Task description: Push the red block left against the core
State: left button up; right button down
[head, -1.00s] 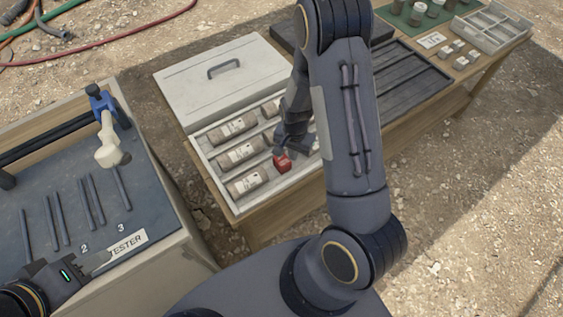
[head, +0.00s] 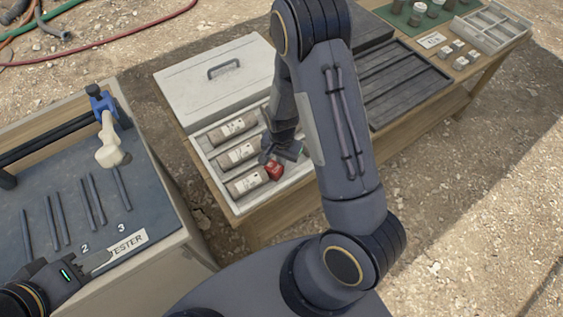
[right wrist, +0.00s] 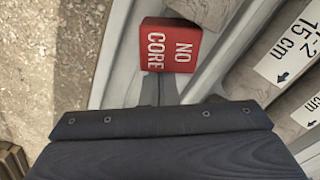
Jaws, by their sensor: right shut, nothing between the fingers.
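The red block (head: 274,171), lettered "NO CORE" (right wrist: 170,45), sits in the front row of the white core box (head: 228,200). It is at the right end of the front core (head: 247,183), with no clear gap between them in the head view. My right gripper (head: 266,158) is shut and empty, at the block's right side in the row. In the right wrist view its fingertips (right wrist: 158,88) are up against the block's near face. My left gripper (head: 108,256) is over the tester bench at the left; its jaw opening is unclear.
Two more labelled cores (head: 238,155) lie in the rows behind. A dark slatted tray (head: 402,82) is to the right. My right arm hides part of the box's right end.

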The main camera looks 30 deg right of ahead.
jog(key=shift+w+d+r+p, duration=0.1)
jog(key=shift+d+r+p, duration=0.2)
jog(key=shift+d+r, duration=0.4)
jog(key=shift+d+r+p, duration=0.3)
jog(key=shift+d+r, duration=0.05)
jog(key=shift+d, duration=0.5)
notch_tip(320, 180, up, 8)
jog(key=p, duration=0.6)
